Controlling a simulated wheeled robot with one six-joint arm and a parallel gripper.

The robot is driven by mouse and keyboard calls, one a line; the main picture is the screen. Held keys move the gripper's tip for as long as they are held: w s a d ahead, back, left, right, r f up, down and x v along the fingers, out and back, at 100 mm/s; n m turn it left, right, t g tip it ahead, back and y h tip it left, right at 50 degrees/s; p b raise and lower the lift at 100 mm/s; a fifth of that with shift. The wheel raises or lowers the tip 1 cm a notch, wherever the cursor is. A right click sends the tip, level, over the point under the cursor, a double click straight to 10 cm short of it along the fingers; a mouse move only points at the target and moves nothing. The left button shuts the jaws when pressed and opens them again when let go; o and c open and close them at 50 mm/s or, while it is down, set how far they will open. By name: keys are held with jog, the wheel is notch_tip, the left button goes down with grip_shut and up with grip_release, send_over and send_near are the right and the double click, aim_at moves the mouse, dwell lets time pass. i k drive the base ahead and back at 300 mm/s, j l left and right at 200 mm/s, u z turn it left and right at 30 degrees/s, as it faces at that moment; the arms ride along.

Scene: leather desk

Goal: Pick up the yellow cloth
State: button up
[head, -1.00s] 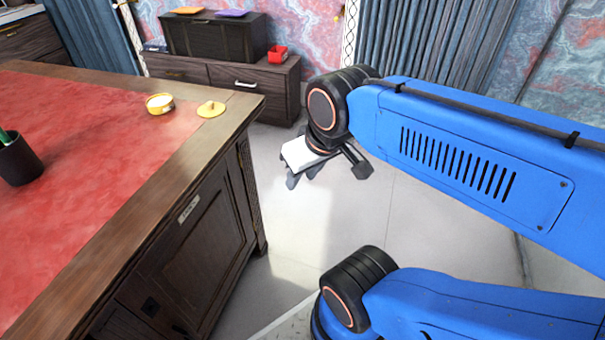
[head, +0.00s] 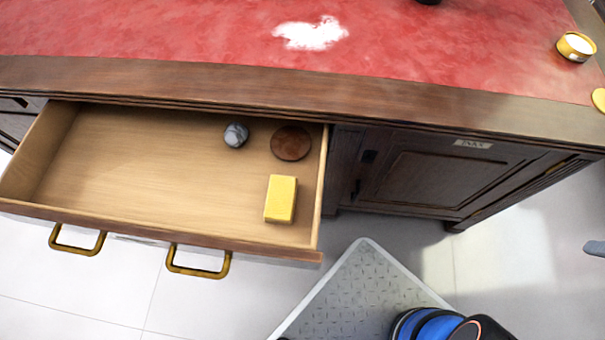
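The yellow cloth (head: 280,199) looks like a small folded yellow block. It lies in the open drawer (head: 130,165), near the drawer's front right corner. Only a grey tip, which looks like part of my gripper (head: 595,248), shows at the right edge of the head view. It is well to the right of the drawer and apart from the cloth. The rest of the gripper is out of frame, so its opening cannot be seen.
A grey marbled ball (head: 236,135) and a round brown disc (head: 291,143) lie behind the cloth in the drawer. The desk top (head: 160,30) has a white patch (head: 311,34). A round yellow tin (head: 576,46) stands at right. The drawer's left half is empty.

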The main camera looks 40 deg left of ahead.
aim_at(282, 194)
jog(key=i+l+u, duration=0.15)
jog(key=l, duration=0.2)
jog(key=i+l+u, duration=0.2)
jog(key=l+u, duration=0.15)
jog(key=l, duration=0.3)
jog(key=u, duration=2.2)
